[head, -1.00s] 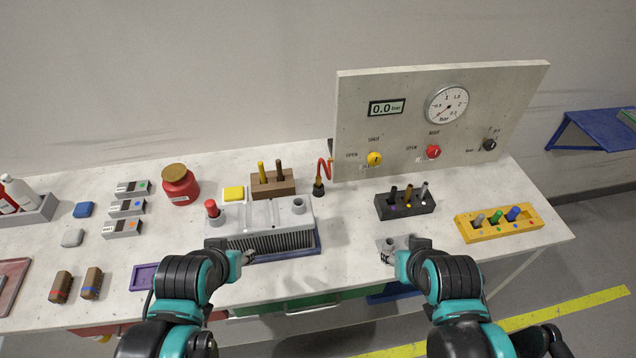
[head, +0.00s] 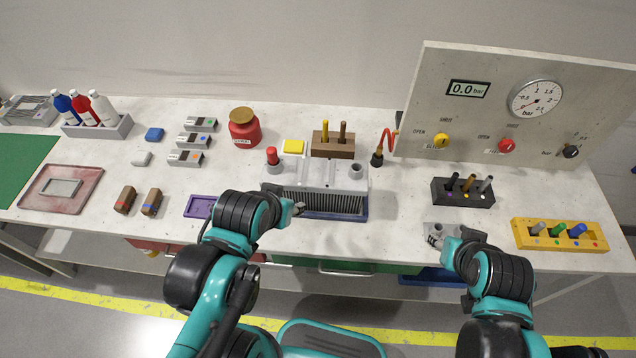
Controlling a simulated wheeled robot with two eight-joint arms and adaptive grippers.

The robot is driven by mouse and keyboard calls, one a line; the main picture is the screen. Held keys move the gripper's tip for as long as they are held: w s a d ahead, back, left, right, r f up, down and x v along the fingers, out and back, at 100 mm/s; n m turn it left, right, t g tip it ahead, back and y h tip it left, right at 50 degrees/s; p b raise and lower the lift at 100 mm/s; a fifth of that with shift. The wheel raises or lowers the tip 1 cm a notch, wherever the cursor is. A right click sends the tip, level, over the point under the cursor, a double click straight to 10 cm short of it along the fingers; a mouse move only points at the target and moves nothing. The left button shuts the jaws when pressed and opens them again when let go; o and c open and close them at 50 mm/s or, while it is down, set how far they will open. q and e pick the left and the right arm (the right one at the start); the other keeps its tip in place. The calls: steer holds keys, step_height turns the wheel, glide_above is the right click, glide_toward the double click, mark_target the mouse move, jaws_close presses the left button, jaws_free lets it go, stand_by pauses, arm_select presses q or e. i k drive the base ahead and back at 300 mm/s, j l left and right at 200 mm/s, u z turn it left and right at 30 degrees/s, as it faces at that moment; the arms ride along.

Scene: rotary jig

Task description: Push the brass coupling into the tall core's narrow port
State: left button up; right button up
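A finned grey metal core (head: 318,203) stands in a dark blue base at the middle of the bench. Its top has a red-capped fitting (head: 272,158) at the left and a grey round port (head: 356,171) at the right. A red hose (head: 389,137) ends in a small brass-and-black fitting (head: 377,158) standing behind and right of the core; I cannot tell for sure that it is the brass coupling. My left gripper (head: 298,209) is at the core's front left. Neither gripper's opening is clear.
A brown block (head: 333,151) with two pegs stands behind the core. A black rack (head: 450,197) and a yellow rack (head: 570,243) are at the right. The gauge panel (head: 410,105) rises behind. A red jar (head: 244,128) stands back left. Bench between core and black rack is clear.

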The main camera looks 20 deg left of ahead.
mark_target(348, 179)
steer(key=i+j+u, duration=0.15)
steer(key=u, duration=0.25)
steer(key=i+u, duration=0.4)
